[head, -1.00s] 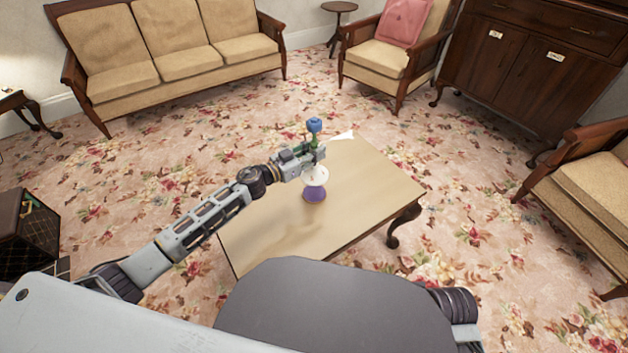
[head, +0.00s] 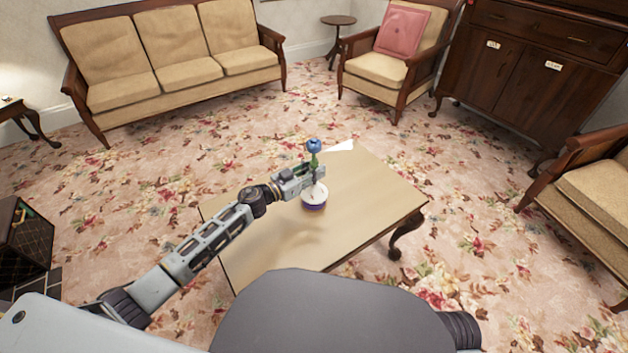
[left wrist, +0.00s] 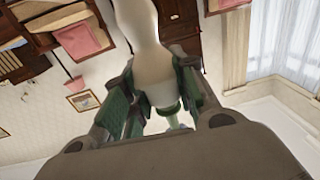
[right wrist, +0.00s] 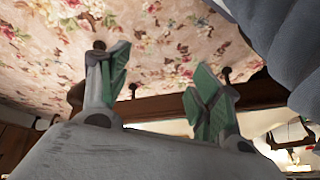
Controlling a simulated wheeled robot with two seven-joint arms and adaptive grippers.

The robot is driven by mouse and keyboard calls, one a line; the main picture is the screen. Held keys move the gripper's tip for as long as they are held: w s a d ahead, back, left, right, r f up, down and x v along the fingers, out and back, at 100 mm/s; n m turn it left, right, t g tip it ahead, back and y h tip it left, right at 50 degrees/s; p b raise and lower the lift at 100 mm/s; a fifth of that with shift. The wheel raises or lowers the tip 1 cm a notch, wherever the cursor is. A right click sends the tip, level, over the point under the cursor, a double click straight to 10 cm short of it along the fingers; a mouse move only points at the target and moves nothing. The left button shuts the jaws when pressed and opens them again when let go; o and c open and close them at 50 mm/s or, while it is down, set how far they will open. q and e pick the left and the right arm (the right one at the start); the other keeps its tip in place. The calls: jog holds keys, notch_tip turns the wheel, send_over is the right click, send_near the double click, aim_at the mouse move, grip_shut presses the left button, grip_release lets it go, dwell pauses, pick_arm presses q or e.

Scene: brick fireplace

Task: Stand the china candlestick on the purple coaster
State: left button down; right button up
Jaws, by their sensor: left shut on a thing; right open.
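The china candlestick (head: 314,146) has a blue top, a green part below it and a wide white base. It stands about upright over the purple coaster (head: 313,208), and the base hides most of the coaster. I cannot tell whether the base touches the coaster or is just above it. My left gripper (head: 319,174) is shut on the candlestick's stem. In the left wrist view, the pale candlestick (left wrist: 140,45) runs between the green-padded fingers. My right gripper (right wrist: 165,95) shows only in the right wrist view, open and empty.
The coaster is on a light wooden table (head: 372,195), whose right side is largely clear. A white flat thing (head: 342,146) lies at its far edge. A sofa (head: 170,60), armchairs (head: 390,60) and a dark cabinet (head: 535,70) stand beyond, across flowered carpet.

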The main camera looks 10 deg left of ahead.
aim_at(315, 194)
pick_arm(q)
jog(key=shift+r, duration=0.1)
jog(key=shift+f, duration=0.35)
notch_tip(315, 194, down, 3)
jog(key=shift+r+b, duration=0.15)
jog(key=shift+b, duration=0.95)
jog(key=shift+f, duration=0.35)
pick_arm(e)
jog(key=shift+t+y, duration=0.4)
jog(key=shift+t, duration=0.2)
jog(key=shift+w+a+f, duration=0.1)
jog(key=shift+a+f, duration=0.15)
jog(key=shift+f, duration=0.65)
jog(key=shift+w+a+f, duration=0.15)
jog(key=shift+a+f, duration=0.1)
jog(key=shift+f, duration=0.6)
jog(key=shift+w+a+f, duration=0.1)
jog(key=shift+a+f, duration=0.15)
jog(key=shift+f, duration=0.65)
pick_arm(q)
jog(key=shift+f, duration=0.1)
jog(key=c, duration=1.1)
grip_release()
jog(key=shift+f, duration=0.1)
jog(key=shift+c, duration=0.2)
